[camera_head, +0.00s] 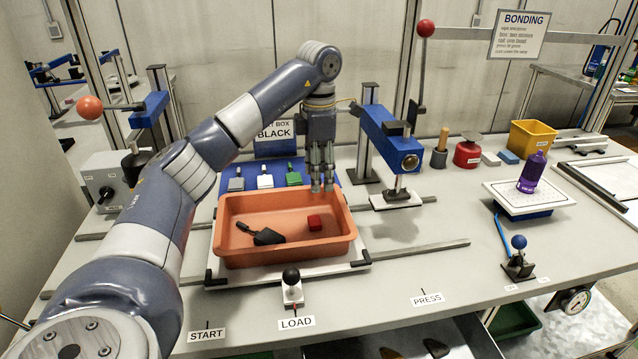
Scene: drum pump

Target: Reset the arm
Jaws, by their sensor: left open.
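My left arm comes in from the left and arches over the bench. My left gripper (322,182) points down above the back edge of the orange tray (228,258), open, with nothing visible between its fingers. My right gripper is out of view.
A blue board (330,177) with coloured parts stands behind the tray. A blue press (392,140) stands just right of the gripper. Small levers with black (291,276) and blue (518,242) knobs stand at the front. The bench around PRESS is clear.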

